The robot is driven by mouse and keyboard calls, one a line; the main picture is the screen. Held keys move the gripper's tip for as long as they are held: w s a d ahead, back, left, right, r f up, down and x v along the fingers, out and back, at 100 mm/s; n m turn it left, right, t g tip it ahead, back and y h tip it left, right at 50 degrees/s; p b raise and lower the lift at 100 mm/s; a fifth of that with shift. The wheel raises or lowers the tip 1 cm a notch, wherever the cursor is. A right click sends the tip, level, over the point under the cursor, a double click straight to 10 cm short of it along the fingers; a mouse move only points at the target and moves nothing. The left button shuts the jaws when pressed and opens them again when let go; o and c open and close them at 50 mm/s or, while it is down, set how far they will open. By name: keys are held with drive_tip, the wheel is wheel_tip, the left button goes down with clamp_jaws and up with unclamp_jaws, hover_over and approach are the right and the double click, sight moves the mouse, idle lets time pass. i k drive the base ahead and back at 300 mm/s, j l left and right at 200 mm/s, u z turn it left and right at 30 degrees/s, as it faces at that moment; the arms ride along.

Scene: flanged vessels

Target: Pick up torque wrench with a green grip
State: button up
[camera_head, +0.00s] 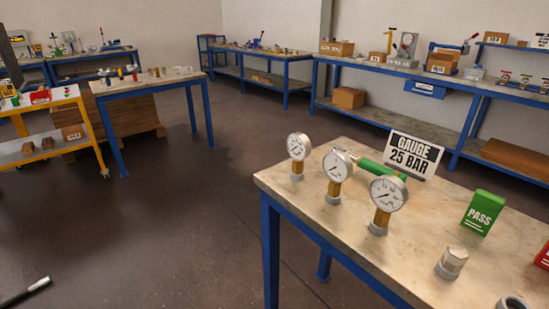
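The torque wrench with a green grip (371,166) lies on the near workbench (290,187), behind the pressure gauges. Its green grip runs to the right and its thin metal end points left. The middle gauge (337,166) and the right gauge (386,194) stand in front and hide parts of it. My gripper is not clearly in view. A dark rod with a pale tip shows at the lower left edge, and I cannot tell what it is.
A left gauge (298,147), a "GAUGE 25 BAR" sign (415,156), a green PASS block (481,212) and a metal hex fitting (453,262) crowd the bench. Other benches line the walls. A yellow cart (50,142) stands at left. The floor (150,225) left of the near bench is mostly clear.

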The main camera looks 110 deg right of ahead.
sight(375, 168)
drive_tip(key=z, duration=0.45)
drive_tip(key=l+z, duration=0.1)
drive_tip(key=z, duration=0.75)
drive_tip(key=i+l+z, duration=0.1)
drive_tip(key=z, duration=0.75)
drive_tip(key=i+z, duration=0.2)
drive_tip(key=z, duration=0.2)
drive_tip(key=i+l+z, duration=0.1)
drive_tip(key=z, duration=0.3)
drive_tip(key=i+j+z, duration=0.1)
drive_tip(key=i+z, duration=0.25)
drive_tip(key=k, duration=0.05)
